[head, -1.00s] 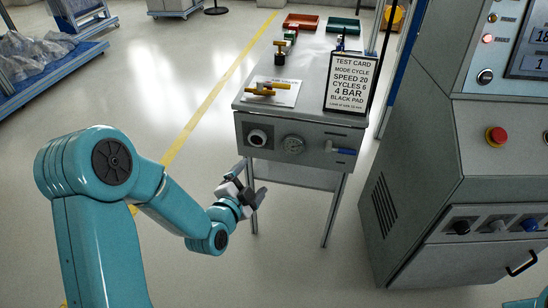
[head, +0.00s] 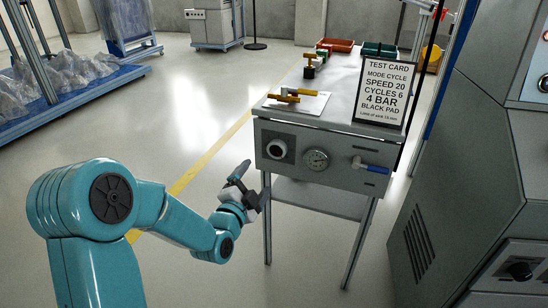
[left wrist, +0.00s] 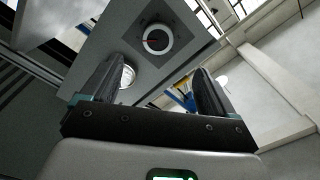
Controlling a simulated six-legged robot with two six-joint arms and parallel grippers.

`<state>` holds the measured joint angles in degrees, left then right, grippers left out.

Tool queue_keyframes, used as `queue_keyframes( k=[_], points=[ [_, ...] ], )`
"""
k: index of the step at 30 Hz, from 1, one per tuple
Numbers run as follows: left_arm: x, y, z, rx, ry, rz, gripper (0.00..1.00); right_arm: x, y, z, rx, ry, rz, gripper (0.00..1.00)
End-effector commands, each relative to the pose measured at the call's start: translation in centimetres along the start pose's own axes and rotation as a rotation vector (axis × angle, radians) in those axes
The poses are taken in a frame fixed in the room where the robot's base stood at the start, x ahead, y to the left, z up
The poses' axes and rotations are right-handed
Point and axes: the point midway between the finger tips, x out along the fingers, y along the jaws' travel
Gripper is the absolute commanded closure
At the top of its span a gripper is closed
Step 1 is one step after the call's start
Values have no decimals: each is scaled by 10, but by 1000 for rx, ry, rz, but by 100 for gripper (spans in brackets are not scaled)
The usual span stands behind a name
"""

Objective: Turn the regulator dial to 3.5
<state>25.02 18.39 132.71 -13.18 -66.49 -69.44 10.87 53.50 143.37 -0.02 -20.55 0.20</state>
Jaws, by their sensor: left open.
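The regulator dial (head: 277,149) is a round knob on a dark square plate at the left of the bench's front panel. In the left wrist view the dial (left wrist: 157,39) shows a red mark; its scale is too small to read. A round pressure gauge (head: 317,159) sits right of it; its reading is not legible. My left gripper (head: 252,182) is open and empty, below and left of the dial and apart from it. In the left wrist view the open fingers (left wrist: 157,78) point towards the panel. My right gripper is not in view.
A blue-handled valve (head: 371,165) is on the panel's right. The bench top (head: 335,112) holds brass fittings (head: 289,93), a test card (head: 383,88) reading "4 BAR", and red and green trays at the back. A grey machine cabinet (head: 455,175) stands right. Floor left of the bench is clear.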

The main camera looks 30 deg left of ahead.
Motion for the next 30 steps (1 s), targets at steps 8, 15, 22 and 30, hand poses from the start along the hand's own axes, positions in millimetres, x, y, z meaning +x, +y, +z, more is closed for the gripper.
queue_keyframes(
  k=[8,15,22,30],
  points=[
    [71,4,-3,0,5,0,12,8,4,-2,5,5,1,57],
    [116,5,-4,-1,4,2,12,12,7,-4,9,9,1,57],
    [132,4,-5,-1,3,3,12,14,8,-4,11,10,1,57],
    [132,3,-4,-1,3,3,18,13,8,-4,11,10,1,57]
  ],
)
